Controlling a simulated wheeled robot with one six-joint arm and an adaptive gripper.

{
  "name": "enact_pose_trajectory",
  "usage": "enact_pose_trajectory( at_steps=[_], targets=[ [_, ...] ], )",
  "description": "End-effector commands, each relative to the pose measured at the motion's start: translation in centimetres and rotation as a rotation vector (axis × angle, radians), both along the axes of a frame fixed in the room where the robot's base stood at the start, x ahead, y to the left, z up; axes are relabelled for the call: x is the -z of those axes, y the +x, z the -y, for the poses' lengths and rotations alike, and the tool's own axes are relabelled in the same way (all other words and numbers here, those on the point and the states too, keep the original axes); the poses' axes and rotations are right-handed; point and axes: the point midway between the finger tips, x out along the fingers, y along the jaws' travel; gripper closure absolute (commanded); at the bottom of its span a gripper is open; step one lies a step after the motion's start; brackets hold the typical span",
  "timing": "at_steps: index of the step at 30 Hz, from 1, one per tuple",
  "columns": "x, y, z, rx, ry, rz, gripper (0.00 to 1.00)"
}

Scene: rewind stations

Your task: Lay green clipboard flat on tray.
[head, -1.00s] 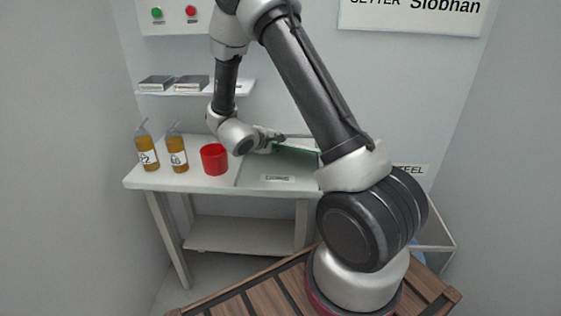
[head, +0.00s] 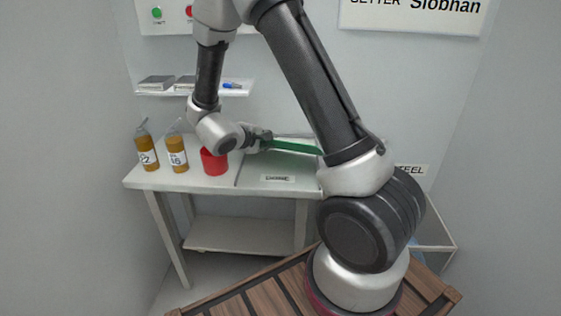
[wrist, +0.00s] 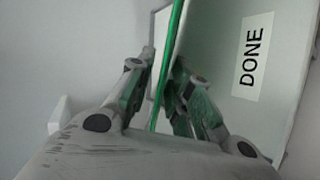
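The green clipboard (head: 291,146) shows as a thin, nearly edge-on green strip above the table. In the wrist view the clipboard (wrist: 168,65) is a narrow green line running between the two fingers. My gripper (head: 266,139) is at its left end; in the wrist view my gripper (wrist: 162,68) has a finger on each side of it and appears closed on it. The grey tray (head: 252,181), labelled DONE, lies on the table under and in front of the clipboard. The tray (wrist: 225,95) fills the right of the wrist view.
A red cup (head: 214,163) stands just left of the tray, close below my wrist. Two amber bottles (head: 147,155) (head: 177,153) stand further left on the white table (head: 205,186). A wall shelf (head: 207,93) with grey boxes and a blue pen is above.

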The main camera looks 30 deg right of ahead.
Motion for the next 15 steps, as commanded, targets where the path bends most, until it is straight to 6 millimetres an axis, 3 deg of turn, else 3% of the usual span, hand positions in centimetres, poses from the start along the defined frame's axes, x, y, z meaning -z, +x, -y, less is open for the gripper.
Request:
enact_pose_trajectory(
  at_steps=[9,15],
  targets=[
    [-6.1,-1.0,-1.8,0.0,0.002,0.007,0.8],
    [-7.1,-1.3,-2.2,0.0,0.001,0.002,0.8]
  ],
)
